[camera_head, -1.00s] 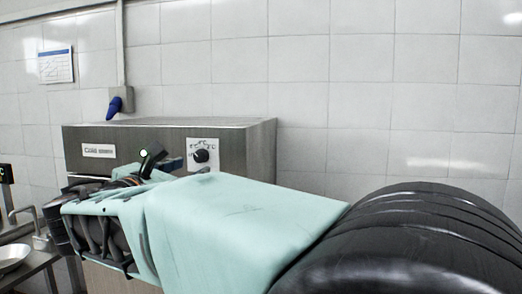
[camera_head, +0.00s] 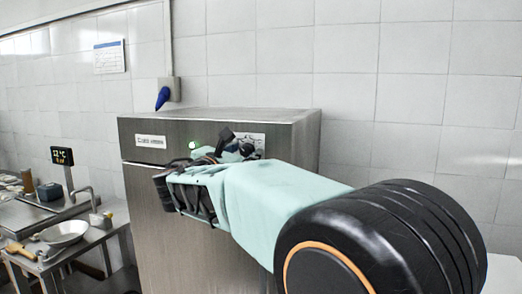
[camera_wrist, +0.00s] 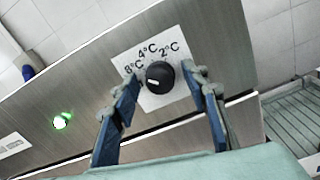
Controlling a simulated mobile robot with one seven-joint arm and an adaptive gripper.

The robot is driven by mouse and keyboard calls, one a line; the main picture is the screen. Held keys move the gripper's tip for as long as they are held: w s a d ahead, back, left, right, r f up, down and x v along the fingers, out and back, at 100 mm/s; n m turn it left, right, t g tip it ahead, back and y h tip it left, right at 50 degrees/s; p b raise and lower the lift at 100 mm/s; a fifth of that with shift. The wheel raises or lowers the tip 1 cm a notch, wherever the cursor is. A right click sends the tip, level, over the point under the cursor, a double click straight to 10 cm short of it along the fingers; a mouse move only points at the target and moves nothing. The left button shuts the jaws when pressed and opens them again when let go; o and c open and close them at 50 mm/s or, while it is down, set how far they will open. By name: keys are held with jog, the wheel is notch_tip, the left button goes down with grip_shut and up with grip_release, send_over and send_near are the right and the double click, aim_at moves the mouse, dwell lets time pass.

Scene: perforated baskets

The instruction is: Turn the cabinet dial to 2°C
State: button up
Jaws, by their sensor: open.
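The steel cabinet (camera_head: 160,230) has a black round dial (camera_wrist: 158,77) on a white label marked 8°C, 4°C and 2°C from left to right. The dial's white mark lies on its lower left side in the wrist view, away from the 2°C print (camera_wrist: 169,50). My gripper (camera_wrist: 164,74) is open, with one finger on each side of the dial. Gaps show between fingers and dial; contact cannot be told. In the head view my gripper (camera_head: 236,142) partly covers the dial (camera_head: 246,149) and its label.
A green light (camera_wrist: 61,121) glows on the cabinet front left of the dial. A display (camera_head: 62,155) reading about 12°C stands on the left over a counter with a pan (camera_head: 63,232). A tiled wall is behind the cabinet.

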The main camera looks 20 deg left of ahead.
jog(key=shift+c, duration=0.7)
grip_shut()
jog(key=shift+f+b, duration=0.1)
jog(key=shift+b, duration=0.4)
jog(key=m+b, duration=0.3)
jog(key=b, duration=0.1)
jog(key=shift+f, duration=0.2)
jog(key=m+b, duration=0.5)
jog(key=shift+m+b, duration=0.3)
jog(key=m+b, duration=0.4)
jog(key=m, duration=0.1)
jog(key=shift+r+m+b, duration=0.15)
jog(key=shift+m+b, duration=1.05)
jog(key=shift+m, duration=0.9)
